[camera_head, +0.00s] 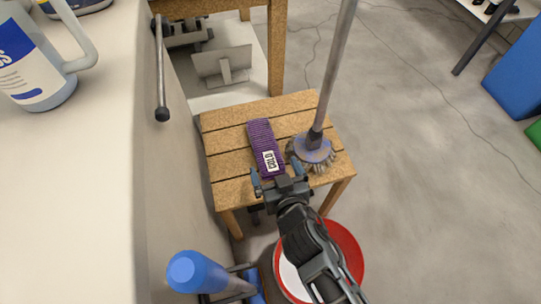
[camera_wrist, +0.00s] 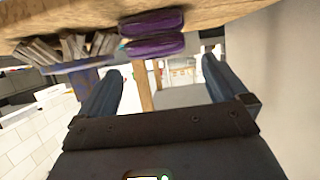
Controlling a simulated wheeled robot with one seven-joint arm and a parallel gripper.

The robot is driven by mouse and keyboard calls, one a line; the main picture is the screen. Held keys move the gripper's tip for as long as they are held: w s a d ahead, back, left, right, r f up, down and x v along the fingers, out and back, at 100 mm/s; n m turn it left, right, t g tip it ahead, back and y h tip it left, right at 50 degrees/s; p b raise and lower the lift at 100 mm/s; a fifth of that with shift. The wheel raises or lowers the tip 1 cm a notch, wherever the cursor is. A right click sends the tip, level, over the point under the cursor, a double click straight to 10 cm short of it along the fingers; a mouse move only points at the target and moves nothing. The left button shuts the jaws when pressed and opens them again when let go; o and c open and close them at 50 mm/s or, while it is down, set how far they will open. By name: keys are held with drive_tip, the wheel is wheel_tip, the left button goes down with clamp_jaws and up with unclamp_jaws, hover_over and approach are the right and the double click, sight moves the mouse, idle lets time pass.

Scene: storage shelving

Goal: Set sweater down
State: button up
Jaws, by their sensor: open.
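The purple folded sweater (camera_head: 264,143), with a white label at its near end, lies on the slatted wooden stool (camera_head: 225,188). In the wrist view the sweater (camera_wrist: 152,36) shows as two purple folds near the top middle, on the wooden surface. My gripper (camera_head: 280,182) is at the near end of the sweater. In the wrist view its two fingers (camera_wrist: 163,90) are spread wide, with nothing between them. The fingers appear apart from the sweater.
A brush or mop head (camera_head: 313,152) with a long handle stands on the stool, right of the sweater. A white counter (camera_head: 75,200) with a jug (camera_head: 40,75) is at left. A blue bottle-like object (camera_head: 200,272) is at lower left. Open floor lies to the right.

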drive_tip(key=shift+p+v, duration=0.3)
drive_tip(key=shift+v, duration=2.1)
drive_tip(key=s+d+r+m, duration=0.1)
drive_tip(key=s+d+r, duration=0.1)
drive_tip(key=s+d, duration=0.45)
drive_tip(key=s+d+r, duration=0.2)
drive_tip(key=s+d, duration=0.2)
drive_tip(key=s, duration=0.5)
drive_tip(key=s+d+r+m+t+h, duration=0.1)
drive_tip(key=s+d+r+h, duration=0.1)
drive_tip(key=s+d+r, duration=0.2)
drive_tip(key=s+d+r+m+h, duration=0.1)
drive_tip(key=s+d+r, duration=0.3)
drive_tip(key=s+r, duration=0.5)
wheel_tip(320, 180, up, 3)
drive_tip(key=shift+s+d+r+t+h, duration=0.15)
drive_tip(key=shift+d+r+t+h, duration=0.05)
drive_tip(key=shift+d+t+h, duration=0.2)
